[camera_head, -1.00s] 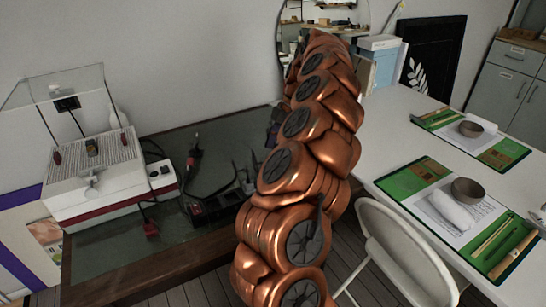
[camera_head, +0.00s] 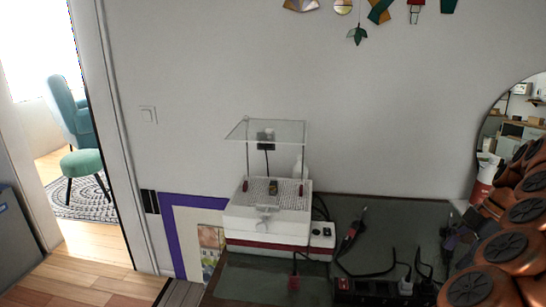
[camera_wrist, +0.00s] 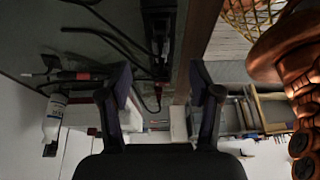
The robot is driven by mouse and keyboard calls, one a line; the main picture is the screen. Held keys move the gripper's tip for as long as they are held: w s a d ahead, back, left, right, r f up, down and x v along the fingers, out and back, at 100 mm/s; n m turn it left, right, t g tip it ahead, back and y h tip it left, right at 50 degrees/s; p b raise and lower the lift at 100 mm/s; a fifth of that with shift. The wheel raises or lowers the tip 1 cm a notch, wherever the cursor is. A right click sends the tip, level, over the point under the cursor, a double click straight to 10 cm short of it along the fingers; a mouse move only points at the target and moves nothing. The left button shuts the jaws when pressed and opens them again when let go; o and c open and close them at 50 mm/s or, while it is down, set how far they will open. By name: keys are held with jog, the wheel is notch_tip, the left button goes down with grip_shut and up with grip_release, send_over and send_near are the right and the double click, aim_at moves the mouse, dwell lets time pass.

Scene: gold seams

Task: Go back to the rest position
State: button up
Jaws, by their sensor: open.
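My gripper (camera_wrist: 160,85) shows in the wrist view with its two dark fingers spread apart and nothing between them. Below it in that view are a dark work table (camera_wrist: 95,50), a black power strip (camera_wrist: 158,30) and cables. In the head view my copper-coloured arm fills the right edge, folded in a curve. The gripper's fingers cannot be made out clearly there.
A white grinder (camera_head: 268,212) with a clear shield stands on the dark table (camera_head: 350,215). A soldering iron (camera_head: 352,228) and power strip (camera_head: 372,288) lie right of it. A round mirror (camera_head: 500,115) is behind my arm. An open doorway with a teal chair (camera_head: 82,163) is at left.

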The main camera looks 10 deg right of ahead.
jog(key=a+r+m+p, duration=0.15)
jog(key=a+r, duration=0.25)
jog(key=a, duration=0.5)
jog(key=a+r+g+h+p, duration=0.15)
jog(key=a+r, duration=0.25)
jog(key=a, duration=0.4)
jog(key=a+r+m+p, duration=0.15)
jog(key=a+r, duration=0.25)
jog(key=a, duration=0.5)
jog(key=s+a+m+p, duration=0.2)
jog(key=s+a, duration=0.3)
jog(key=a, duration=0.2)
jog(key=s+a+f+m+h+p, duration=0.1)
jog(key=s+m, duration=0.3)
jog(key=s, duration=0.4)
jog(key=s+a+f+m+g+h+p, duration=0.1)
jog(key=s+f+m, duration=0.3)
jog(key=s, duration=0.5)
jog(key=shift+s+a+m+h+p, duration=0.3)
jog(key=shift+a+m+h+p, duration=0.25)
jog(key=shift+a+p, duration=0.3)
jog(key=shift+g, duration=0.25)
